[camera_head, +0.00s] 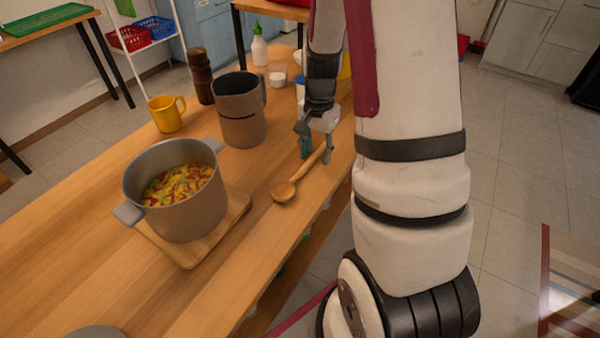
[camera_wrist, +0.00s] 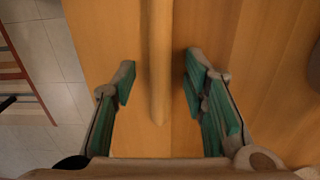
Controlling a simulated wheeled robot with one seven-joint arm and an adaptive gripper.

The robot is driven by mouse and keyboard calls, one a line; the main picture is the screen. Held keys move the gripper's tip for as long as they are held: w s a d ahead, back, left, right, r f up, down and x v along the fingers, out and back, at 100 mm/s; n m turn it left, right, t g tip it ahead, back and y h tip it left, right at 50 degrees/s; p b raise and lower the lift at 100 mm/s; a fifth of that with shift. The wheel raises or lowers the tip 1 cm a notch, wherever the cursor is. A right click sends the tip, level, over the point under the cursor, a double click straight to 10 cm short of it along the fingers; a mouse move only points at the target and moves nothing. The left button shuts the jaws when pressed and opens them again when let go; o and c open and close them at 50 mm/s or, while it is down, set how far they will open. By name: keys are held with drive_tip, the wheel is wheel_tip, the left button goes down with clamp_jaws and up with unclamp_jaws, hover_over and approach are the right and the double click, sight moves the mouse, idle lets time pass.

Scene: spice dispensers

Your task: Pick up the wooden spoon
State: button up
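A wooden spoon (camera_head: 288,187) lies on the wooden table near its right edge, its bowl toward the front and its handle running back under my gripper. My gripper (camera_head: 316,152) is at the handle. In the wrist view my gripper (camera_wrist: 160,92) is open, with its green-padded fingers on either side of the spoon's handle (camera_wrist: 159,60). A gap shows between the handle and each finger. The spoon's bowl is out of the wrist view.
A grey pot of food (camera_head: 180,190) stands on a wooden board (camera_head: 238,208) left of the spoon. A dark jug (camera_head: 240,110), yellow mug (camera_head: 166,114), brown mill (camera_head: 200,76), white bottle (camera_head: 259,46) and glass (camera_head: 277,75) stand behind.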

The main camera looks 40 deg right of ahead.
clamp_jaws()
